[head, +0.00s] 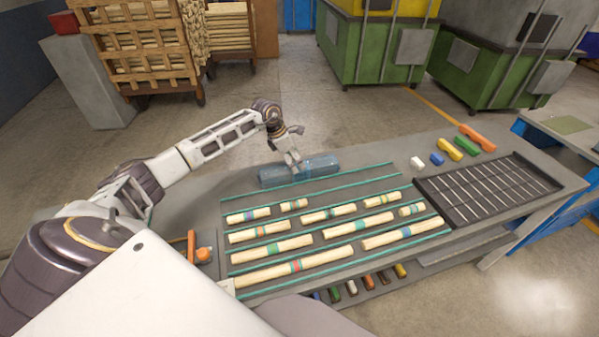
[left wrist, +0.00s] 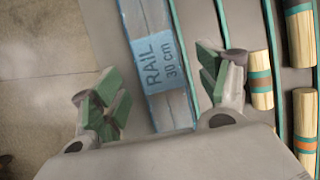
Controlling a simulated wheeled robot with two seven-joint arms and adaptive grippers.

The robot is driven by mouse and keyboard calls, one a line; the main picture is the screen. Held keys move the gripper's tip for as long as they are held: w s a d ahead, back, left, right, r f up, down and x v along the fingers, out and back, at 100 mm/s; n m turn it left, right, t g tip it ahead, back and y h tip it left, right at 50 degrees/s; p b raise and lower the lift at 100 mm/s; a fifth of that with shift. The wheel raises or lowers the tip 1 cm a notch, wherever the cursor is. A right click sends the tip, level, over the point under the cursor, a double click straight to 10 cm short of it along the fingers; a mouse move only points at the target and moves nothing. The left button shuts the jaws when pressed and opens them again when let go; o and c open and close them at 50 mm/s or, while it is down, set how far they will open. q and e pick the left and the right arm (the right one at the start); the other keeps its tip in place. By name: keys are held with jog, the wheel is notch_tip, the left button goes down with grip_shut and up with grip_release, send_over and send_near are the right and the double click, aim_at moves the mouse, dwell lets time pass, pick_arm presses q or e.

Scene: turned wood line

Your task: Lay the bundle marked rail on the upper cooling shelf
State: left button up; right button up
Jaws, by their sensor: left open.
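The bundle marked rail (head: 300,170) is a long, translucent blue wrapped pack lying along the back of the workbench. In the left wrist view its blue label (left wrist: 160,62) reads "RAIL 30 cm". My left gripper (head: 292,162) is above the bundle near its middle. In the left wrist view the green-padded fingers of the left gripper (left wrist: 155,85) are spread apart, with the bundle running between them below; nothing is held. My right gripper is not in view. I cannot identify the upper cooling shelf for certain.
Teal guides (head: 300,195) divide the bench into rows of wooden pieces with coloured bands (head: 295,265). A black slatted rack (head: 425,188) lies at the right. Several coloured blocks (head: 450,149) lie behind it. A wooden crate cart (head: 150,68) and green machines (head: 375,50) stand beyond open floor.

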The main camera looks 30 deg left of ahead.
aim_at(299, 168)
pick_arm(q)
jog(key=shift+w+d+f, duration=0.1)
jog(key=shift+f, duration=0.25)
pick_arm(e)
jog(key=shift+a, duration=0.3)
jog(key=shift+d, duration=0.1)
pick_arm(q)
jog(key=shift+f, duration=0.1)
jog(key=shift+p+x, duration=0.5)
jog(key=shift+x, duration=1.75)
jog(key=shift+w+f, duration=0.15)
jog(key=shift+f, duration=0.05)
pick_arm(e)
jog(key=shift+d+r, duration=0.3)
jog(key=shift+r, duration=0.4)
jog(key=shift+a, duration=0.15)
